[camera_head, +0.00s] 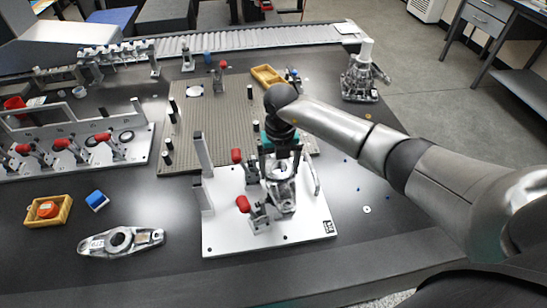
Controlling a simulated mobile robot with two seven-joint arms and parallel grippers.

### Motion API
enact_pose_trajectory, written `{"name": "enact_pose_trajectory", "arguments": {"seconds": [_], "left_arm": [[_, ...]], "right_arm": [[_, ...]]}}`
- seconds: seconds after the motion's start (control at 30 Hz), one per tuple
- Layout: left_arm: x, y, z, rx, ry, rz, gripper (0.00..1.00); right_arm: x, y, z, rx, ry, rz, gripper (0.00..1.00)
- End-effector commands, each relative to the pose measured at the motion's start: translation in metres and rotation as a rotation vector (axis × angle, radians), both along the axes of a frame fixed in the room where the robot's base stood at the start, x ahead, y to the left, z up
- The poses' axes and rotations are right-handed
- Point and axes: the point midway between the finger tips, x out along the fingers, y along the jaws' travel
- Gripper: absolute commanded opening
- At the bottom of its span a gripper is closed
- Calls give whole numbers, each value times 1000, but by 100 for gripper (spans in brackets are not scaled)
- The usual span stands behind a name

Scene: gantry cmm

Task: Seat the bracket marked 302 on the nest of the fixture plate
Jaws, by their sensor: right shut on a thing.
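The white fixture plate (225,232) lies at the front middle of the dark table, with red-handled clamps (243,203) and a tall upright post (203,155) on it. My right gripper (281,158) comes down over the plate, shut on a grey metal bracket (284,197). The bracket is tilted or upright in view, over the plate's middle; I cannot tell whether it touches the nest, which it and the gripper hide. A second grey bracket (120,242) lies flat on the table at left; a mark on it is too small to read. My left gripper is out of view.
A yellow tray with an orange part (48,210) and a blue block (97,200) lie at left. A white plate with red clamps (95,153) stands behind them. A perforated board (215,115) lies behind the fixture. A grey casting (361,78) stands at back right.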

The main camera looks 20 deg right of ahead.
Motion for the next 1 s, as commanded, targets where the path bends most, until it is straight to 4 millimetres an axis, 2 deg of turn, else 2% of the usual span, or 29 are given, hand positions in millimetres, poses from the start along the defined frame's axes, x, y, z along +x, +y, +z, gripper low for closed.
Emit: {"name": "enact_pose_trajectory", "arguments": {"seconds": [0.37, 1.0], "left_arm": [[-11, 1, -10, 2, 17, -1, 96], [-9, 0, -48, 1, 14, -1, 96]], "right_arm": [[1, 0, -9, 1, -2, 0, 0], [1, 0, -51, 1, -2, 0, 0]]}}
